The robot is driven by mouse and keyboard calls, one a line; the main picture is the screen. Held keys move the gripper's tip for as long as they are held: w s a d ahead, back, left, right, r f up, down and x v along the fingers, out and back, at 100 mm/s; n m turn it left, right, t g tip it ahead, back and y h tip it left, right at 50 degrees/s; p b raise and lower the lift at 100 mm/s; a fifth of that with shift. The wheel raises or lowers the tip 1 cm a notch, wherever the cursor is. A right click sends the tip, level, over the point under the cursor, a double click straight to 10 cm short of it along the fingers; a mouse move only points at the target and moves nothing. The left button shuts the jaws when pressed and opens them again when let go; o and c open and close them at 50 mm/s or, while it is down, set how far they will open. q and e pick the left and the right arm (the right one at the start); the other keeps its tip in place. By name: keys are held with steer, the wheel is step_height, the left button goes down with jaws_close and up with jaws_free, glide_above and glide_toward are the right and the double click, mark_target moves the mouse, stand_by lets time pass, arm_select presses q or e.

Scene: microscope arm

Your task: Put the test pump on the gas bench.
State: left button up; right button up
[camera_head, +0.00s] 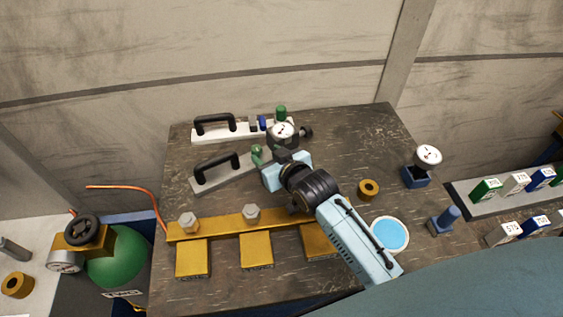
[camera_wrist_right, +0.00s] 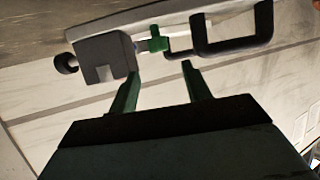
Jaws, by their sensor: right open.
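I cannot tell for certain which piece is the test pump. A white plate with a black handle (camera_head: 215,121) lies at the back of the dark bench top (camera_head: 345,130). A round gauge (camera_head: 283,131) on a dark block with a black side knob stands at its right end. A grey bar with a black handle (camera_head: 214,166) lies nearer. My right gripper (camera_wrist_right: 163,88) is open and empty. In the right wrist view its green fingers point at a grey block (camera_wrist_right: 103,58) with a black knob, a green part and a black handle (camera_wrist_right: 235,45). My left gripper is out of view.
A yellow rail (camera_head: 225,226) with hex bolts lies in front. A brass ring (camera_head: 369,188), a blue-filled dish (camera_head: 389,235), a white gauge (camera_head: 428,156) and a blue fitting (camera_head: 446,217) are to the right. A green cylinder (camera_head: 118,255) stands left of the bench.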

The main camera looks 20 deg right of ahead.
steer(key=v, duration=0.7)
stand_by(0.4)
